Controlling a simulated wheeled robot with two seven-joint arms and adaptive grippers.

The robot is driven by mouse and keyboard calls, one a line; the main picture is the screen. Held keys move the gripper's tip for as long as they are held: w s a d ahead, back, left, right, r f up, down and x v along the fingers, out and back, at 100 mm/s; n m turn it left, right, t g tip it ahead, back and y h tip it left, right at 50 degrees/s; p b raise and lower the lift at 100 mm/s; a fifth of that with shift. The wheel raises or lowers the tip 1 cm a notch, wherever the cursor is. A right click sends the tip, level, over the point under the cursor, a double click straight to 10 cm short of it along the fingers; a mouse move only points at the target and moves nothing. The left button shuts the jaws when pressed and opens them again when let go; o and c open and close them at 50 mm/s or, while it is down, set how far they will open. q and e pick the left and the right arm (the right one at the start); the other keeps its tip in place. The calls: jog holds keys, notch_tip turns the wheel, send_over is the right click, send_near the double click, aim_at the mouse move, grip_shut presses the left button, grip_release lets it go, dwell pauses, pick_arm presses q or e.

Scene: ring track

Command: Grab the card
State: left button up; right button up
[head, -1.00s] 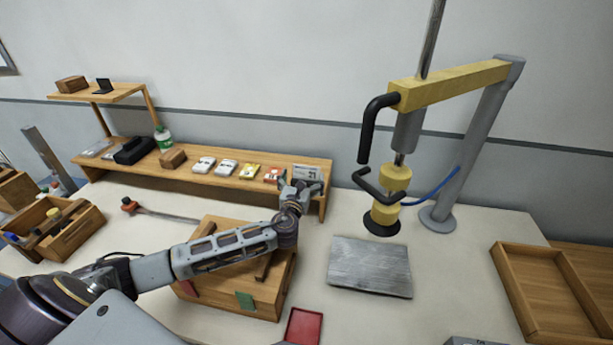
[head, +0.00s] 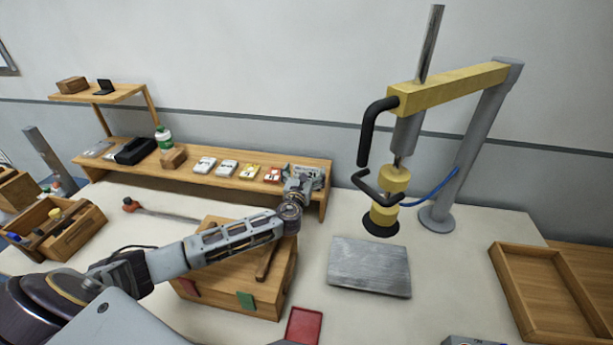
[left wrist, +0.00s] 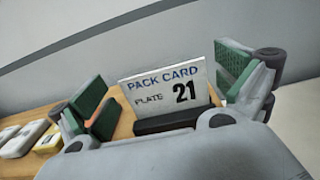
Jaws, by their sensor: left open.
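The card (left wrist: 168,88) is white and reads "PACK CARD PLATE 21" in the left wrist view. It stands upright in a dark holder (left wrist: 165,121) on the wooden shelf. In the head view the card (head: 311,171) shows at the shelf's right end, partly covered by my left gripper (head: 300,180). In the left wrist view my left gripper (left wrist: 165,92) is open, with one green-padded finger on each side of the card. Gaps show between the card and both fingers. My right gripper is not in view.
White and coloured packs (head: 227,168) stand left of the card on the shelf (head: 200,181). A wooden box (head: 232,296) lies under my left arm. A yellow-armed press (head: 450,88), a metal plate (head: 368,267) and a wooden tray (head: 540,290) are to the right.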

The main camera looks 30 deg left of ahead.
pick_arm(q)
jog(key=shift+w+a, duration=0.1)
jog(key=shift+w, duration=0.3)
jog(key=shift+c, duration=0.3)
jog(key=c, duration=0.4)
